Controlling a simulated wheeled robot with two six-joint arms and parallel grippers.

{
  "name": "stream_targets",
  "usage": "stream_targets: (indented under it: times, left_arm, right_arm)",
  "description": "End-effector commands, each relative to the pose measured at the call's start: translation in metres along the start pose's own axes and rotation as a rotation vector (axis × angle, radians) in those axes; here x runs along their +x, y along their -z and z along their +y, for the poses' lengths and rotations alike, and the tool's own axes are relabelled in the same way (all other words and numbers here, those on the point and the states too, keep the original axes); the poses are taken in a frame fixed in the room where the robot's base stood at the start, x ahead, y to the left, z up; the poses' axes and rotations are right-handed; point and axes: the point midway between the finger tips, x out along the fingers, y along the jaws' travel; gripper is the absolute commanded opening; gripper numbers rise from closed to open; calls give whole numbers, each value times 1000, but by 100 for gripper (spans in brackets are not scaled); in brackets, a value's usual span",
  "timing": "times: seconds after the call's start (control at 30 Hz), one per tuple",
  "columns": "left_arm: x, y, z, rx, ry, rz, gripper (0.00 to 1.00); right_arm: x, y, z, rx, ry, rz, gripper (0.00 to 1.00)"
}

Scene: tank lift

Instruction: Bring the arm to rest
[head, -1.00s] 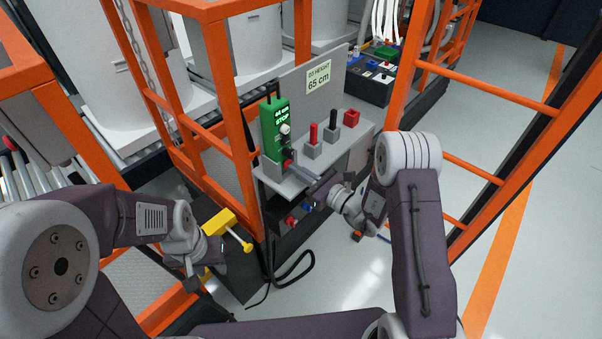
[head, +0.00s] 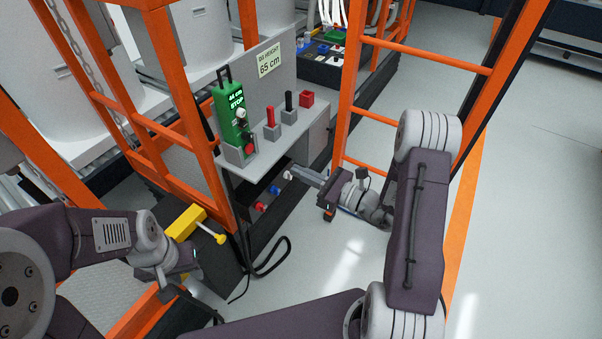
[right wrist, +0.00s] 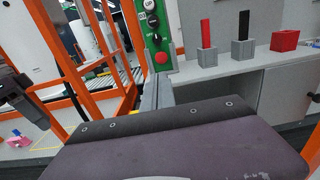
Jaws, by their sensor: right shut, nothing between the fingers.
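My right gripper (head: 298,176) is shut and empty, in the open space in front of the grey control shelf (head: 262,160). It also shows in the right wrist view as a narrow grey bar (right wrist: 155,92), pointing toward the panel. A green control box (head: 232,112) with a lit display reading STOP and a red button (head: 250,148) stands in a grey holder on the shelf, apart from the gripper. My left gripper (head: 184,280) is low at the left, below a yellow handle (head: 186,222); its fingers are too unclear to read.
Red and black levers (head: 270,117) and a red block (head: 307,98) are on the shelf. A sign (head: 269,60) reads 65 cm. Orange frames (head: 420,55) rise on both sides. A black cable (head: 270,262) hangs beneath the shelf. The floor (head: 340,265) at front right is clear.

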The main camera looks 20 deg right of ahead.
Motion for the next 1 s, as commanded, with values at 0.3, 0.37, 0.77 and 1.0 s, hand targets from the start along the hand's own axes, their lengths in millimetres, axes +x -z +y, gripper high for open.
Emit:
stream_targets:
  times: [0.3, 0.37, 0.77, 1.0]
  left_arm:
    - [0, 0, 0, 0, 0, 0, 36]
    - [0, 0, 0, 0, 0, 0, 36]
    - [-34, 4, 1, 0, 0, 0, 36]
    - [-56, 6, 1, 0, 0, 0, 36]
  right_arm:
    - [0, 0, 0, 0, -1, 0, 0]
    - [0, 0, 0, 0, -1, 0, 0]
    - [37, -113, 127, -266, -440, -52, 0]
    - [-96, -54, 249, -918, -1300, 345, 0]
